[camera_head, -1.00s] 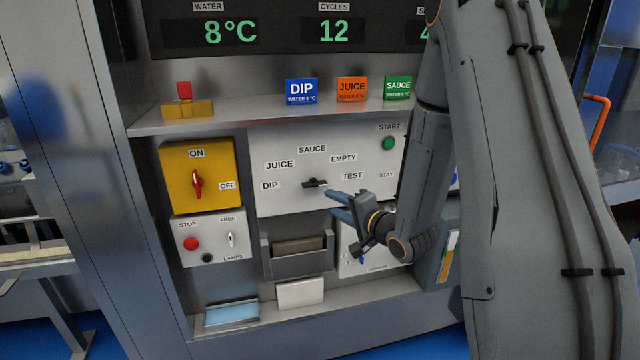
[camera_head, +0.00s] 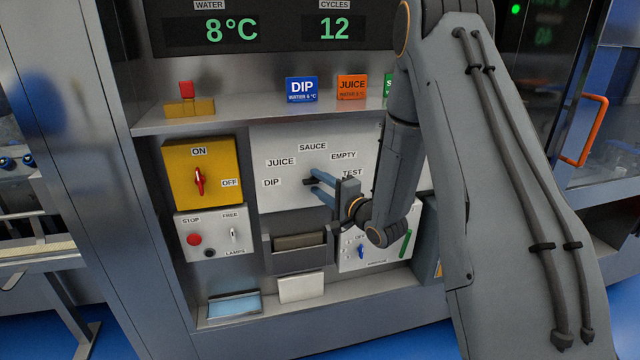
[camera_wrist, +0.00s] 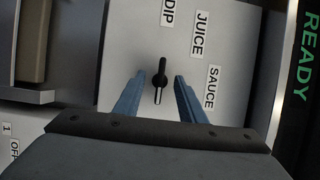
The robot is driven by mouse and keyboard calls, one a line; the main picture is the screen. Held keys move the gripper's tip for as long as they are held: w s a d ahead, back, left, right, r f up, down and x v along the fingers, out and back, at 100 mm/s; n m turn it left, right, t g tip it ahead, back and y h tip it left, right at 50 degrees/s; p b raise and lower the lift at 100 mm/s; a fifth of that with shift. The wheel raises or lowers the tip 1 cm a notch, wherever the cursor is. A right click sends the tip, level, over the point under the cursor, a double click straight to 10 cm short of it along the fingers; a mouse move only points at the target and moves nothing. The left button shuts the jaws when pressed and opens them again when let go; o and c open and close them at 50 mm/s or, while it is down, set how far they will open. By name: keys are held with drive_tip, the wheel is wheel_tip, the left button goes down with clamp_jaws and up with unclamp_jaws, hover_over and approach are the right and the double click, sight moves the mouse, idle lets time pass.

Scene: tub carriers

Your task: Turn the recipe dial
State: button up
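The recipe dial (camera_head: 308,182) is a small black knob on the white panel (camera_head: 270,202), ringed by the labels DIP, JUICE, SAUCE, EMPTY and TEST. In the wrist view the dial (camera_wrist: 159,80) is a long black handle, its narrow end towards DIP. My gripper (camera_head: 314,180) has blue fingers and is in front of the panel at the dial. In the wrist view the open fingers lie on either side of the dial with gaps between. Whether they reach its depth is hard to tell. My arm hides the panel's right part.
A yellow ON/OFF switch box (camera_head: 187,162) and a STOP/FREE box (camera_head: 204,240) are left of the panel. A shelf (camera_head: 235,121) with DIP (camera_head: 301,90) and JUICE (camera_head: 351,88) cards runs above. A grey holder (camera_head: 300,258) and a blue-knobbed switch box (camera_head: 350,262) sit below.

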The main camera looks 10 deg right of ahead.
clamp_jaws()
